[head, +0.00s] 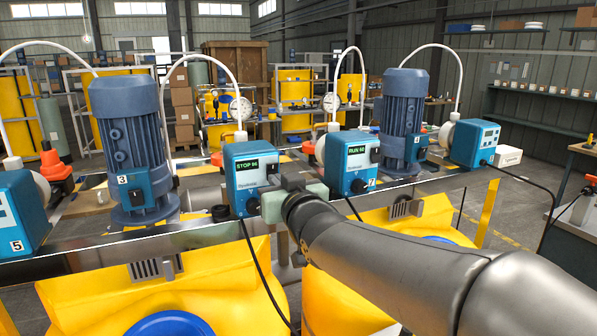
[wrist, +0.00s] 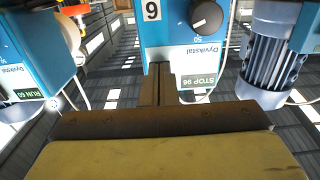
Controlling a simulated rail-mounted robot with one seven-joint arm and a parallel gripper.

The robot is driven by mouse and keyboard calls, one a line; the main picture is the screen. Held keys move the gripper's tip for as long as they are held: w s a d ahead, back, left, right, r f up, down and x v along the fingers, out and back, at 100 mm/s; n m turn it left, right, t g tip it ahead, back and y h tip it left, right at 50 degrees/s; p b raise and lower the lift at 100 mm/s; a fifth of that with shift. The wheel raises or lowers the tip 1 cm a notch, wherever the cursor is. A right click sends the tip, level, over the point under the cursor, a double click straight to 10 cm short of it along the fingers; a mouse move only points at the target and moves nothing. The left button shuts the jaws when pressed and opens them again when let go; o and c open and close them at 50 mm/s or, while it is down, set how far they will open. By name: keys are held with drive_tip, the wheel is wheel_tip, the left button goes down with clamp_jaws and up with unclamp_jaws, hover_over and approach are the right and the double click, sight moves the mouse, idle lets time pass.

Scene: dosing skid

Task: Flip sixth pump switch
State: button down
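The sixth pump is a blue box (head: 246,170) with a green display that looks like STOP 96, between the motor marked 3 and the pump marked 7. Contact cannot be told.
The RUN pump marked 7 (head: 347,162) stands close on the right. The pump marked 5 (head: 20,213) is at the far left and the blue motor (head: 132,140) nearer. Yellow tanks (head: 75,300) lie below the rail; a black cable (head: 262,275) hangs below the sixth pump.

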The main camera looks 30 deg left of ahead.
drive_tip(key=b+v, duration=0.3)
drive_tip(key=v, duration=0.4)
idle(0.4)
drive_tip(key=shift+w, duration=0.1)
